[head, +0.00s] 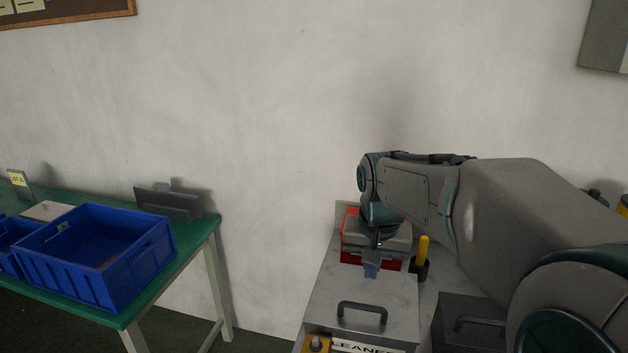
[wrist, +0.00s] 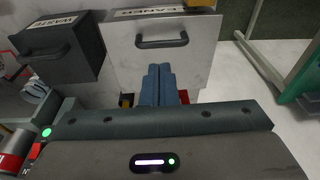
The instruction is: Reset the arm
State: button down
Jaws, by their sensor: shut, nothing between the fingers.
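My arm reaches in from the right in the head view. My gripper (head: 371,270) points down over the bench top on the right, close to a red object (head: 350,222) that it partly hides. In the wrist view the two blue-grey fingers of my gripper (wrist: 158,78) lie side by side with nothing between them. They are shut and empty. Beyond them is a light grey box with a dark handle, its label partly readable as "CLEANER" (wrist: 195,55).
A dark box with a handle (wrist: 60,55) stands beside the light one. A yellow-handled item (head: 423,247) stands near my gripper. At left, a green table (head: 205,235) holds a blue crate (head: 130,270) and a grey stand (head: 165,204). A gap separates table and bench.

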jog(key=s+f+n, duration=0.1)
jog(key=s+f, duration=0.2)
jog(key=s, duration=0.5)
jog(key=s+f+n, duration=0.2)
jog(key=s+f, duration=0.1)
jog(key=s, duration=0.5)
jog(key=shift+d+t, duration=0.25)
jog(key=shift+t, duration=0.15)
jog(key=shift+d, duration=0.15)
